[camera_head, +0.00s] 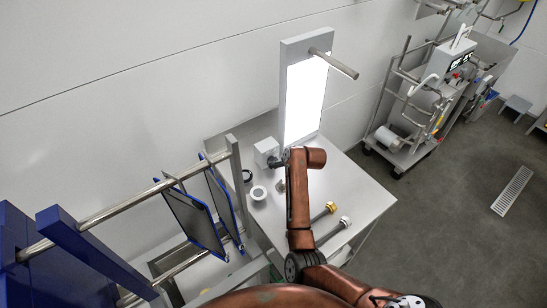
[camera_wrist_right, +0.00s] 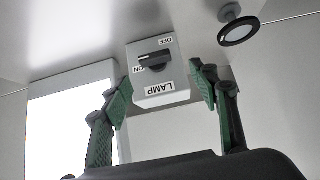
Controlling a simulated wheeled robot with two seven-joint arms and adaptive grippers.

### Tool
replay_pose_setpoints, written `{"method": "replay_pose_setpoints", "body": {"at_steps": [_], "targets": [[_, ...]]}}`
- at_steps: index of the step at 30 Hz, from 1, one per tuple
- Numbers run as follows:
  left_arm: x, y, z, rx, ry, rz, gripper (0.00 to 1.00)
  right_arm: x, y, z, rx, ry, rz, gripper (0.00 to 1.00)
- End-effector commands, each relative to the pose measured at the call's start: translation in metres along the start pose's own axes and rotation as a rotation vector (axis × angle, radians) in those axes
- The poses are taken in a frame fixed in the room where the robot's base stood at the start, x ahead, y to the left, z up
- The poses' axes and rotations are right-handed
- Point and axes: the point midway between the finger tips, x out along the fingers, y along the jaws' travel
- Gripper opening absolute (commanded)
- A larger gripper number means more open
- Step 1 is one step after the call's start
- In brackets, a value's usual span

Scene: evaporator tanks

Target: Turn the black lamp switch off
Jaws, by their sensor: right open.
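The lamp switch is a black rotary knob (camera_wrist_right: 155,58) on a grey box (camera_wrist_right: 160,92) with OFF, ON and LAMP labels, seen upside down in the right wrist view. The knob lies roughly crosswise, with its marked end towards the ON label. The same box (camera_head: 265,150) stands on the steel table in the head view, beside the lit lamp panel (camera_head: 303,98). My right gripper (camera_wrist_right: 162,88) is open, its green fingers apart on either side of the box in the picture. Contact with the knob is not visible. My left gripper is not in view.
A small round black-rimmed piece (camera_head: 258,193) sits on the table (camera_head: 352,190) near the box. Two metal pieces, one brass-ended (camera_head: 330,207), lie nearer the front. Blue-edged plates (camera_head: 190,218) hang on rails at left. A wheeled steel cart (camera_head: 395,155) stands at right.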

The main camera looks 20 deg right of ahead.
Motion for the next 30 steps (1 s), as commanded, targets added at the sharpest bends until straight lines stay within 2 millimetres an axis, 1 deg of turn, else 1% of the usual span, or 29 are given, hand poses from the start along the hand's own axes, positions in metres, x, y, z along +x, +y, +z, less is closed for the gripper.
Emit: {"method": "replay_pose_setpoints", "body": {"at_steps": [1, 6, 9, 11, 15, 18, 21, 25, 30], "targets": [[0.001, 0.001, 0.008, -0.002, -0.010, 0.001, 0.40, 0.006, 0.003, 0.002, 0.003, -0.003, 0.002, 0.55], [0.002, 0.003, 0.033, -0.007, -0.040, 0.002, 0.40, 0.031, 0.007, 0.005, 0.007, -0.003, 0.007, 0.55], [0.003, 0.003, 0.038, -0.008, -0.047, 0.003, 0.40, 0.044, 0.008, 0.004, 0.008, -0.001, 0.008, 0.55], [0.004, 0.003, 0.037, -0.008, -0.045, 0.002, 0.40, 0.050, 0.007, 0.004, 0.008, -0.002, 0.007, 0.55], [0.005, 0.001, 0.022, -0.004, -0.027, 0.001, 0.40, 0.060, 0.007, 0.003, 0.007, 0.000, 0.007, 0.55], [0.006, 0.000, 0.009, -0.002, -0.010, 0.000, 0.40, 0.063, 0.006, 0.003, 0.006, 0.000, 0.007, 0.55], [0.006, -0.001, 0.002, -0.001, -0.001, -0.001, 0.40, 0.064, 0.006, 0.003, 0.006, 0.000, 0.007, 0.55], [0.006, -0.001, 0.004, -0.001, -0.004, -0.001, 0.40, 0.064, 0.005, 0.003, 0.005, 0.000, 0.006, 0.55], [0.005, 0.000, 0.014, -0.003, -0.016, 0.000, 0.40, 0.064, 0.005, 0.003, 0.005, 0.000, 0.006, 0.43]]}}
